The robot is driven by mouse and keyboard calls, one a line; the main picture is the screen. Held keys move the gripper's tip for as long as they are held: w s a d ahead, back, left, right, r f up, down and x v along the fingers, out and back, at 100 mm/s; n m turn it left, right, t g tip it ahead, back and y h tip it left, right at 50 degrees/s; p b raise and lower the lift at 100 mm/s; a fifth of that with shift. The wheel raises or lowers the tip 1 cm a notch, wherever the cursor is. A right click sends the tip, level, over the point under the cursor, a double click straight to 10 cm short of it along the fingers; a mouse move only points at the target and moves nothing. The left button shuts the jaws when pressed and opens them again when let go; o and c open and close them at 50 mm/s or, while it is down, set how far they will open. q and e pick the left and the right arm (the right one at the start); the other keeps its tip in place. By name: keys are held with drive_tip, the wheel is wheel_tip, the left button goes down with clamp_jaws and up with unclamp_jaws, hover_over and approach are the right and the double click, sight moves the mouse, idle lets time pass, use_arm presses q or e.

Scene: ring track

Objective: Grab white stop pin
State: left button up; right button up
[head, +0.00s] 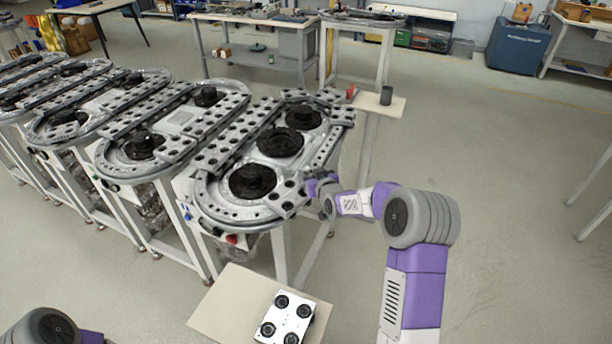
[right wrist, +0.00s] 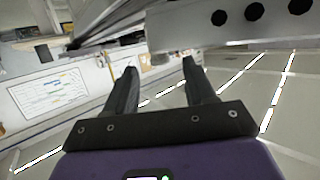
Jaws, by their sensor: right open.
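The nearest ring track (head: 238,211) stands in the middle of the head view, an oval with black round parts on top. My right gripper (head: 313,187) is at the track's near right edge. In the right wrist view the right gripper (right wrist: 160,66) is open, its two dark fingers apart. A small pale piece (right wrist: 146,62) shows between and beyond the fingertips, below the track's holed plate (right wrist: 235,18). It may be the white stop pin, but I cannot be sure. No pin can be made out in the head view. My left gripper is out of view.
A beige board with a white plate (head: 288,318) bearing black round parts is at the front. More ring tracks stand left. The floor at right is largely clear.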

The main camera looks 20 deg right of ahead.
sight(307, 171)
drive_tip(key=shift+f+x, duration=0.1)
drive_tip(key=shift+x, duration=1.05)
drive_tip(key=shift+f+x, duration=0.15)
drive_tip(key=shift+x, duration=0.95)
drive_tip(key=shift+c, duration=0.3)
clamp_jaws()
